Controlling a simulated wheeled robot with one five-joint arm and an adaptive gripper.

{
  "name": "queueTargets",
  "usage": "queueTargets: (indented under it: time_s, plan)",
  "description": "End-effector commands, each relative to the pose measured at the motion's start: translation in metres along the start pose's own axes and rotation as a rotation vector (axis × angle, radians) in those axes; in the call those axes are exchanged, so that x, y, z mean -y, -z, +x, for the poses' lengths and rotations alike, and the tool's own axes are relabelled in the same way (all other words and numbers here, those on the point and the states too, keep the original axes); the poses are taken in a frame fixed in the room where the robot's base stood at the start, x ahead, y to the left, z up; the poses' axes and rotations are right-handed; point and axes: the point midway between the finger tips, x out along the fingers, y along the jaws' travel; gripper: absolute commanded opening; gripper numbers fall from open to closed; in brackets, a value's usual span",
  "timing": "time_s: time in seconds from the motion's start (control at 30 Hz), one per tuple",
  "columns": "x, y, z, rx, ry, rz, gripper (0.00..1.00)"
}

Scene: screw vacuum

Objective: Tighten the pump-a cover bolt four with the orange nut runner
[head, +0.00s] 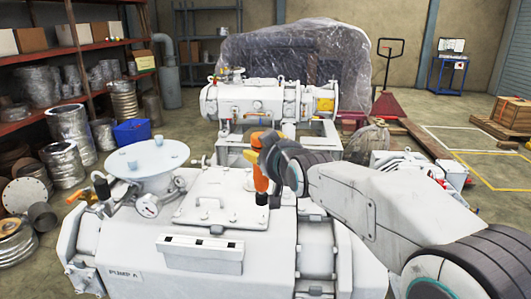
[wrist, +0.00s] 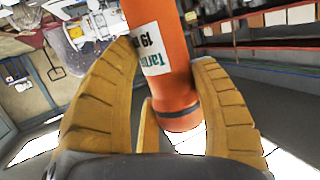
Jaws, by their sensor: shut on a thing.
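My gripper (head: 254,155) is shut on the orange nut runner (head: 261,180), which hangs upright above the right side of the white pump in front. The runner's dark socket end (head: 262,199) is near the right edge of the pump's cover plate (head: 218,208); whether it touches a bolt I cannot tell. In the wrist view the yellow ribbed fingers (wrist: 165,85) close around the orange body (wrist: 160,55), which carries a white label. The cover has small bolts and a handle; bolt four is not distinguishable.
A white flange with light blue caps (head: 148,163) and a gauge (head: 148,206) stand left of the cover. A white box with dark slots (head: 203,252) sits in front. A second white pump (head: 265,102) stands behind. Shelves (head: 75,60) line the left wall.

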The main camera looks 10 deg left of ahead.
Motion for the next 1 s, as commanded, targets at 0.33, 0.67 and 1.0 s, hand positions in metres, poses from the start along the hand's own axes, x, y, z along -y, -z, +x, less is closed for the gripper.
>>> queueTargets:
  time_s: [0.33, 0.67, 1.0]
  plan:
    - [0.000, -0.001, -0.001, -0.007, 0.000, 0.002, 0.20]
    - [-0.001, -0.017, 0.004, -0.007, 0.000, 0.002, 0.20]
    - [-0.002, -0.034, 0.009, -0.007, 0.000, 0.002, 0.20]
